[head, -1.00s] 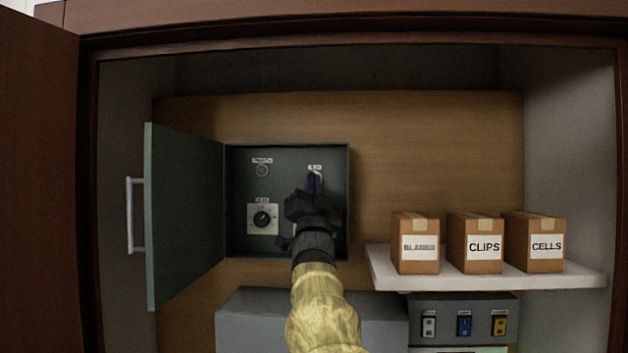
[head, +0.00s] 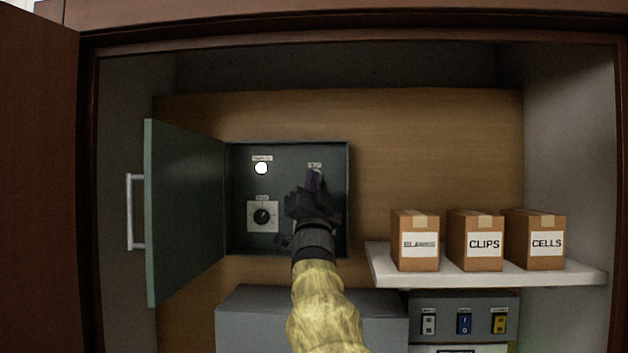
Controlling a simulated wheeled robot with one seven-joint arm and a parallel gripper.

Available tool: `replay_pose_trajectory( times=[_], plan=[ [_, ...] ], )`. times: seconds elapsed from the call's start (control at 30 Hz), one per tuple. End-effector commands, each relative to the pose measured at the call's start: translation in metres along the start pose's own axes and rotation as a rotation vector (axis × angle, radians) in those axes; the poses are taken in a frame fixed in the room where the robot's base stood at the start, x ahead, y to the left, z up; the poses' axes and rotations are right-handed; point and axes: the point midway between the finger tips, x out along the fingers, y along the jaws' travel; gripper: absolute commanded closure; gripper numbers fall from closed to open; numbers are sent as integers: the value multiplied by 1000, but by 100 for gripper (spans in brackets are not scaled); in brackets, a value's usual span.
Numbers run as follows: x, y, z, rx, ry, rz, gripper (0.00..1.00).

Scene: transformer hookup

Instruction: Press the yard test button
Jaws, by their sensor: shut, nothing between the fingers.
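A dark green panel box (head: 287,148) is mounted on the cupboard's back wall with its door (head: 184,212) swung open to the left. Inside it, at the upper left, a round lamp (head: 261,168) glows white under a small label. A rotary knob (head: 262,216) on a white plate sits below the lamp. My gripper (head: 314,180) is shut and empty, its tips at the upper right of the panel, just under a small label (head: 314,165). The fingers hide whatever is under that label, and I cannot tell whether they touch it.
A white shelf (head: 485,276) to the right holds three cardboard boxes, one marked CLIPS (head: 483,241). Below it is a grey unit with several switches (head: 464,323). A grey case (head: 300,310) stands under the panel. The open cupboard door (head: 38,190) bounds the left side.

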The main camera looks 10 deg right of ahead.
Motion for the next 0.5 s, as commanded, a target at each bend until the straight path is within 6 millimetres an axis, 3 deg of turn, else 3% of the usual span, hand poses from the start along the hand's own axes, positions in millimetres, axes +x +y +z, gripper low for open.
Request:
replay_pose_trajectory(
  times=[0.5],
  plan=[
    [-9,-5,-5,0,-1,1,100]
  ],
)
